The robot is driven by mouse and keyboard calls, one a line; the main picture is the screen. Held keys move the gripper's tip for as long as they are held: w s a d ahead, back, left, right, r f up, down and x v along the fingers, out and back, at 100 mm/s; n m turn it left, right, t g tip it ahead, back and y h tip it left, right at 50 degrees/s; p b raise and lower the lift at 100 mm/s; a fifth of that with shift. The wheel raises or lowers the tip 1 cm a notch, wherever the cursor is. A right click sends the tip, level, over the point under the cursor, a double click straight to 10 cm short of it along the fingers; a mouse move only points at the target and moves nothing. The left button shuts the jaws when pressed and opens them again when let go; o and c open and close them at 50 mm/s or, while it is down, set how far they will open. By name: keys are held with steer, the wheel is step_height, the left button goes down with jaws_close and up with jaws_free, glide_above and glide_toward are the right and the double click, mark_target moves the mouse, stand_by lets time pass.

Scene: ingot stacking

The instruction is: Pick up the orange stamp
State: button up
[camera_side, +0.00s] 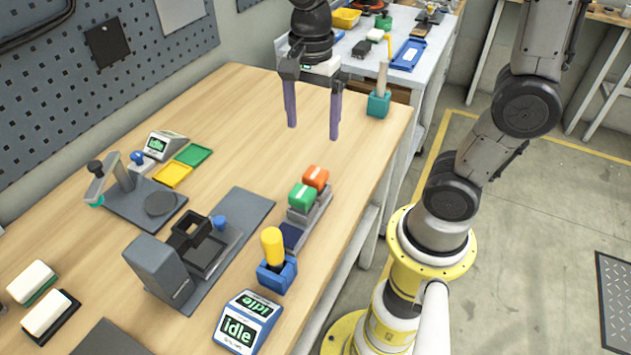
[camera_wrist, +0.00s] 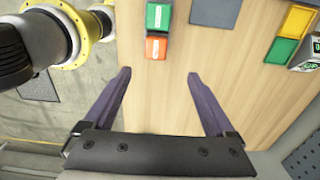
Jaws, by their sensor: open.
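The orange stamp (camera_side: 316,177) sits at the far end of a grey holder (camera_side: 318,212) on the table, right beside the green stamp (camera_side: 302,197). In the wrist view the orange stamp (camera_wrist: 156,48) lies just beyond my fingertips, roughly midway between them, with the green stamp (camera_wrist: 159,16) past it. My gripper (camera_side: 312,131) is open and empty, above the table and apart from the orange stamp. Its purple fingers are spread wide in the wrist view (camera_wrist: 158,73). No part of the orange stamp's top is covered.
A blue block with a yellow handle (camera_side: 273,250) and an idle display (camera_side: 246,320) stand nearer the camera. A black press (camera_side: 170,265) is left of the holder. A teal block with a handle (camera_side: 379,103) is at the table's far right edge. Bare wood surrounds the gripper.

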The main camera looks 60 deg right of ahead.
glide_above(316, 173)
steer(key=f, duration=0.7)
steer(key=shift+w+d+f, duration=0.1)
steer(key=shift+w+d, duration=0.15)
steer(key=shift+w, duration=0.15)
steer(key=f, duration=0.4)
steer(key=shift+s+a, duration=0.25)
steer(key=shift+s, duration=0.15)
steer(key=shift+f, duration=0.6)
jaws_close()
